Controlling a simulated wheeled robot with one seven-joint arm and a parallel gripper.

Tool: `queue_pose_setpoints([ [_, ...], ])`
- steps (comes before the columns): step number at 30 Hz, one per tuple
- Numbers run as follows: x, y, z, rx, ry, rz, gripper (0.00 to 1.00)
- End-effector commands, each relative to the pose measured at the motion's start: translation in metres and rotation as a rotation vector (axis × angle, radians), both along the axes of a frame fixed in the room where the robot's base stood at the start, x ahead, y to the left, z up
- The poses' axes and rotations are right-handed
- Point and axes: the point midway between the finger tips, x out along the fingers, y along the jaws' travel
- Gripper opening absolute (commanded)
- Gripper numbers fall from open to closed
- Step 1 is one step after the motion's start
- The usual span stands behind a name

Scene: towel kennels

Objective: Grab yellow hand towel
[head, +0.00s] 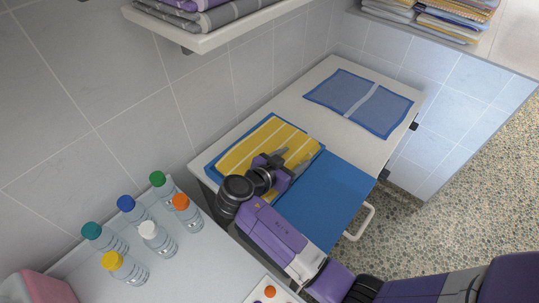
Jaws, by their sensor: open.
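The yellow hand towel (245,147) has pale stripes and lies flat on top of a blue cloth (305,158) on the white counter, in the middle of the head view. My gripper (292,160) is open over the right side of the yellow towel, its fingers pointing towards the upper right. The gripper and wrist hide the towel's lower right part. I cannot tell whether the fingertips touch the towel.
A blue towel with a grey stripe (340,88) lies flat farther back on the white counter (330,67). Several capped bottles (158,240) stand on the table at left. A shelf (195,42) with folded towels hangs above. A white handle (361,222) juts out at the front.

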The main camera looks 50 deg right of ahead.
Motion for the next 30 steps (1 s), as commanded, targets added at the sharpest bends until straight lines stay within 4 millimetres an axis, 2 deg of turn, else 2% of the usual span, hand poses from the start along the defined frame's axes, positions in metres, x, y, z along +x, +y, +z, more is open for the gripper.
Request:
queue_pose_setpoints([
  [4,0.000,0.000,0.000,0.000,0.000,0.000,0.60],
  [5,0.000,0.000,0.000,0.000,0.000,0.000,0.56],
  [12,0.000,0.001,0.000,0.000,0.001,0.001,0.09],
  [14,0.000,0.001,0.000,0.000,0.001,0.001,0.00],
  [25,0.001,0.001,0.003,-0.001,-0.001,0.001,0.00],
  [30,0.001,0.001,0.018,-0.002,-0.004,0.002,0.00],
])
